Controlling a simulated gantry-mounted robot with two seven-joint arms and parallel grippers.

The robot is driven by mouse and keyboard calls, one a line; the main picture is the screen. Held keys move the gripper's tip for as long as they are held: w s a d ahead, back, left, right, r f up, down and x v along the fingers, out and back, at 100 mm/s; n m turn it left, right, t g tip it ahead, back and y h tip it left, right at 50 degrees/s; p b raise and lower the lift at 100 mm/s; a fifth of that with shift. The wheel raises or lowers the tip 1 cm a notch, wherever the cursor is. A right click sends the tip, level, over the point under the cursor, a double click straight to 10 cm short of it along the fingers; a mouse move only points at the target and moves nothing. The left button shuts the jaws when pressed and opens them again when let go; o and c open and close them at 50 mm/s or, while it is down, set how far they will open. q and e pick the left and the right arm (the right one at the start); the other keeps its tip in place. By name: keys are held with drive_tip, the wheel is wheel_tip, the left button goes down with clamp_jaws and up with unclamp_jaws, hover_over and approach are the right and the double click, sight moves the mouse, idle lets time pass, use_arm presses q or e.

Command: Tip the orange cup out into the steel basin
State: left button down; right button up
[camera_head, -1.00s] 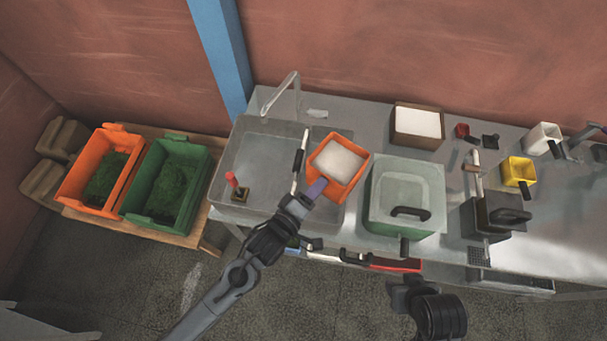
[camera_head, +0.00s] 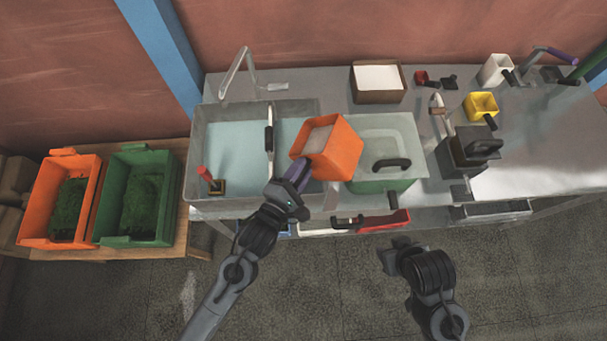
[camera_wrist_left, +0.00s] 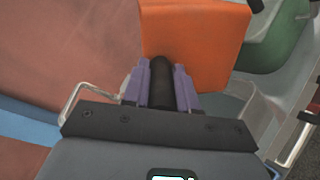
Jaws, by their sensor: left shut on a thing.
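The orange cup (camera_head: 343,149) is held in the air, tilted with its mouth leaning left; white powder shows inside. The steel basin (camera_head: 236,150) lies below and to the left; the cup hangs above its right part. My left gripper (camera_head: 300,173) is shut on the cup's handle at the lower left. In the left wrist view, the purple fingers clasp the black handle (camera_wrist_left: 162,85), with the orange cup wall (camera_wrist_left: 200,45) beyond. My right gripper (camera_head: 390,257) hangs in front of the bench, away from the cup; its jaw opening is unclear.
A long tool (camera_head: 269,138) with a black grip lies across the basin, beside a faucet (camera_head: 238,68). A red-handled tool (camera_head: 208,178) sits at the basin's left. A green lidded box (camera_head: 388,150) is close right of the cup. A brown box (camera_head: 378,82) stands behind.

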use_arm(q)
drive_tip(key=shift+w+a+f+n+b, duration=0.15)
drive_tip(key=shift+a+f+n+b, duration=0.2)
drive_tip(key=shift+f+n+b, duration=0.55)
drive_tip(key=shift+w+a+r+n+h+b, duration=0.1)
drive_tip(key=shift+a+n+h+b, duration=0.2)
drive_tip(key=shift+n, duration=0.5)
drive_tip(key=shift+w+a+f+n+t+h+p, duration=0.2)
drive_tip(key=shift+a+f+n, duration=0.35)
drive_tip(key=shift+n, duration=0.45)
drive_tip(key=shift+w+a+f+n+t+h+p, duration=0.15)
drive_tip(key=shift+w+a+f+n, duration=0.15)
drive_tip(key=shift+f+n, duration=0.55)
drive_tip(key=shift+w+a+f+n+t+h+p, duration=0.15)
drive_tip(key=shift+a+f+n, duration=0.3)
drive_tip(key=shift+n, duration=0.7)
use_arm(e)
drive_tip(key=shift+f, duration=1.2)
drive_tip(key=shift+a, duration=0.15)
